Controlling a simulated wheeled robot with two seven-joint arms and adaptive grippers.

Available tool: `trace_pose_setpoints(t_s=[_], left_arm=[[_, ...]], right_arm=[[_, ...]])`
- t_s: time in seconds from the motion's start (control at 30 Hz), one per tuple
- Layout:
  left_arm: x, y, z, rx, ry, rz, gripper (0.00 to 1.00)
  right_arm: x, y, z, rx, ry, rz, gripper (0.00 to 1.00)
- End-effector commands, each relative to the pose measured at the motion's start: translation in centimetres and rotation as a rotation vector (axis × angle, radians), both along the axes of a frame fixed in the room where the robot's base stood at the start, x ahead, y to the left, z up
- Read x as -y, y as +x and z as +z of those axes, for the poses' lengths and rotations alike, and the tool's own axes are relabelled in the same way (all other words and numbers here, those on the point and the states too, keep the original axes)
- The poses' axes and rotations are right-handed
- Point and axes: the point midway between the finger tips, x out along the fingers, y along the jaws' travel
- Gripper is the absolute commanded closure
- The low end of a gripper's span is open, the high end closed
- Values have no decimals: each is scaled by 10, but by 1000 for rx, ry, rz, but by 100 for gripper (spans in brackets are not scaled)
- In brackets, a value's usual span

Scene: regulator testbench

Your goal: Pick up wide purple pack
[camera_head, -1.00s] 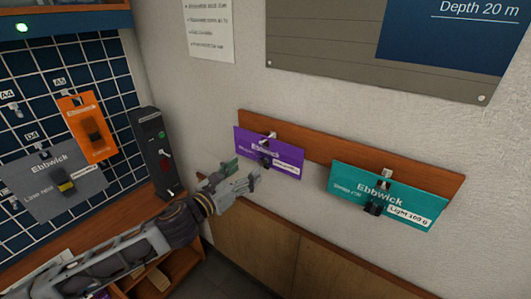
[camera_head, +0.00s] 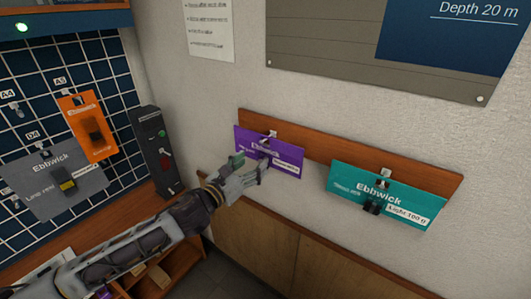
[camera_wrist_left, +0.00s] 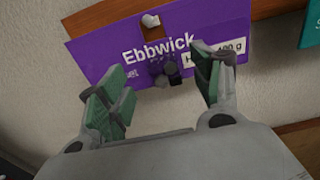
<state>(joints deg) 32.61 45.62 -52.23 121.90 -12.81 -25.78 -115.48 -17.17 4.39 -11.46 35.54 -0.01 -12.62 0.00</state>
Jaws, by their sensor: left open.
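The wide purple pack (camera_head: 284,152) hangs from a hook on a brown wooden rail on the wall. It also shows in the left wrist view (camera_wrist_left: 100,52), where its card reads "Ebbwick" and a small dark item sits at its lower middle. My left gripper (camera_head: 251,167) is open and in front of the pack's lower part. In the left wrist view my left gripper's fingers (camera_wrist_left: 160,92) are spread, one on each side of the dark item, with the right finger overlapping the white label. I cannot tell whether they touch the card. My right gripper is not in view.
A teal pack (camera_head: 350,188) hangs on the same wooden rail (camera_head: 317,151) to the right. An orange pack (camera_head: 75,112) and a grey pack (camera_head: 45,190) hang on the grid panel at left. A dark switch box (camera_head: 153,150) stands beside the panel.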

Motion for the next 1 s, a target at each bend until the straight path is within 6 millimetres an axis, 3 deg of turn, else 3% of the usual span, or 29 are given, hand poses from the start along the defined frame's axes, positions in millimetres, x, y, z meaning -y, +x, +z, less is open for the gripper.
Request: trace_pose_setpoints(t_s=[0.6, 1.0], left_arm=[[26, 34, 1, -1, -2, 0, 35], [28, 36, 0, -1, 1, 0, 35]], right_arm=[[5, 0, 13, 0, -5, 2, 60], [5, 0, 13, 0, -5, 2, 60]])
